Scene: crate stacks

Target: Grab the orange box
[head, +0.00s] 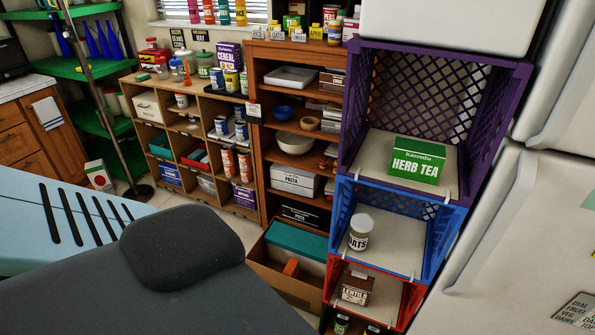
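A small plain orange block-shaped thing (291,267) shows low in the middle of the head view. It is inside an open brown cardboard carton (283,285) on the floor, in front of a teal-topped container (297,242). Its lower part is hard to make out, and I cannot tell for sure that it is a box. No other plainly orange box stands out. Neither of my grippers is in view.
Stacked crates stand right of the carton: purple (519,112) with a green herb tea box (418,160), blue (447,217) with an oats jar (361,231), red (411,303) with a lentil box (357,287). Wooden shelves (258,160) stand behind. A white fridge (530,240) is at right.

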